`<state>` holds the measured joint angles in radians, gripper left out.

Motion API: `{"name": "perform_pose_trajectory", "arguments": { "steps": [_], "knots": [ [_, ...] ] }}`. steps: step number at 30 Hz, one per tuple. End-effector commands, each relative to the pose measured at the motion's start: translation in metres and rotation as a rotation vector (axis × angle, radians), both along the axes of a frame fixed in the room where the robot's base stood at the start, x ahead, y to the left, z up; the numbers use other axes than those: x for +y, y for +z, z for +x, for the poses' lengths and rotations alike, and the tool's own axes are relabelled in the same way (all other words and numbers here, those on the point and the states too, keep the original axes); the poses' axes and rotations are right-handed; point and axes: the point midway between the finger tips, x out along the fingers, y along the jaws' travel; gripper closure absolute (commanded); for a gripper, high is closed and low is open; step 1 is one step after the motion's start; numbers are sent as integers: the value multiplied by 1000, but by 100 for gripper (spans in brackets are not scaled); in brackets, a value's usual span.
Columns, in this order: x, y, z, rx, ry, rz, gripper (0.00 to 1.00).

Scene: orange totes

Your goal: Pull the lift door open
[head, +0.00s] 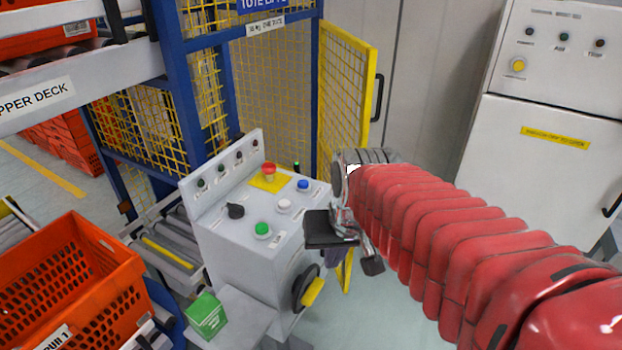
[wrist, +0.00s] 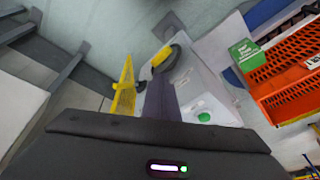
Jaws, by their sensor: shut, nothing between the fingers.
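The lift door (head: 345,85) is a yellow-framed mesh panel at the blue lift frame. It stands swung out at an angle from the frame, so it is open at least partly. Its black handle (head: 377,97) is on the right edge, with nothing holding it. My gripper (head: 345,240) is shut and empty, below the handle and in front of the door's lower part, beside the control console. My arm hides part of the door's bottom. In the wrist view a yellow mesh strip of the door (wrist: 125,92) shows left of a dark finger.
The grey control console (head: 262,225) with buttons and a black-and-yellow handwheel (head: 308,287) stands close left of my gripper. A green box (head: 206,314) and an orange tote (head: 70,280) are farther left. A white cabinet (head: 550,120) stands at right.

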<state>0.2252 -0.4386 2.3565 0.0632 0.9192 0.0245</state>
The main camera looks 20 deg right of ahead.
Motion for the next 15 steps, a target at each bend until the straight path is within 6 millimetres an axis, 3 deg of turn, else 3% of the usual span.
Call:
{"name": "perform_pose_trajectory", "arguments": {
  "steps": [9, 15],
  "knots": [
    [43, 12, -40, -111, 185, -82, 100],
    [59, 24, -49, -170, 253, -93, 100]
  ]
}}
